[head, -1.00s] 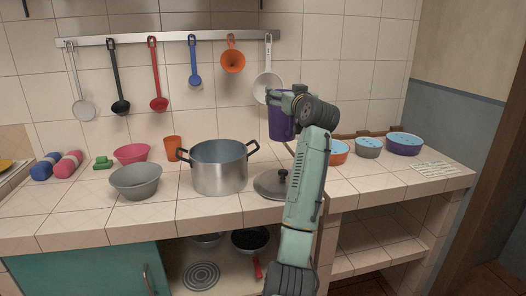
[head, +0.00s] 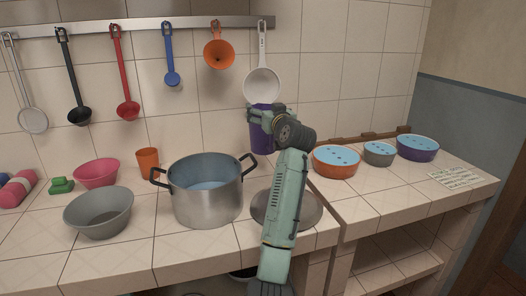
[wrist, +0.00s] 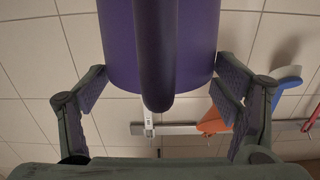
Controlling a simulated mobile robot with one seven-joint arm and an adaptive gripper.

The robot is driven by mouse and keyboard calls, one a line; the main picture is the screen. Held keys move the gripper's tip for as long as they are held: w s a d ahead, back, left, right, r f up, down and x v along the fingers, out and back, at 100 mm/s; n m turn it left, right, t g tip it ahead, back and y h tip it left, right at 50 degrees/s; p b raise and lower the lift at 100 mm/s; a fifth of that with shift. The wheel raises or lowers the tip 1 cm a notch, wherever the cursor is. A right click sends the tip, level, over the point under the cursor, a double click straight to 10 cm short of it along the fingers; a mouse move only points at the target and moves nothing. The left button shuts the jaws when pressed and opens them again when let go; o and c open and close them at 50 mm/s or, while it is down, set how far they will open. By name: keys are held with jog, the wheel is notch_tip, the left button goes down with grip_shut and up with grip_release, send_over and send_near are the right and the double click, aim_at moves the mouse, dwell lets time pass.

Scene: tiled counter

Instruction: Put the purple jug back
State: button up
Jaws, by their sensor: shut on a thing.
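The purple jug (head: 262,138) is in my gripper (head: 266,113), in front of the tiled wall, behind the pot lid and just below the white ladle in the head view. The jug also fills the top middle of the wrist view (wrist: 199,45), with its dark handle (wrist: 156,60) toward the camera. The fingers of my gripper (wrist: 160,85) stand on both sides of the jug and are shut on it. My arm hides part of the counter below. I cannot tell whether the jug's base touches the counter.
A steel pot (head: 207,198) with water stands left of the lid (head: 312,210). An orange cup (head: 148,161), pink bowl (head: 97,173) and grey bowl (head: 99,213) are further left. Orange (head: 335,164), grey (head: 378,155) and purple (head: 417,150) bowls stand right. Utensils hang from a rail (head: 150,27).

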aim_at(268, 136)
jog(key=shift+f+p, duration=0.85)
jog(key=shift+f, duration=3.15)
jog(key=o, duration=1.4)
jog(key=shift+c, duration=0.2)
jog(key=shift+r, duration=0.1)
jog(key=b+v, duration=0.3)
jog(key=v, duration=0.9)
jog(key=shift+b, duration=0.35)
jog(key=shift+s+a+r, duration=0.1)
jog(key=shift+a+r, duration=0.05)
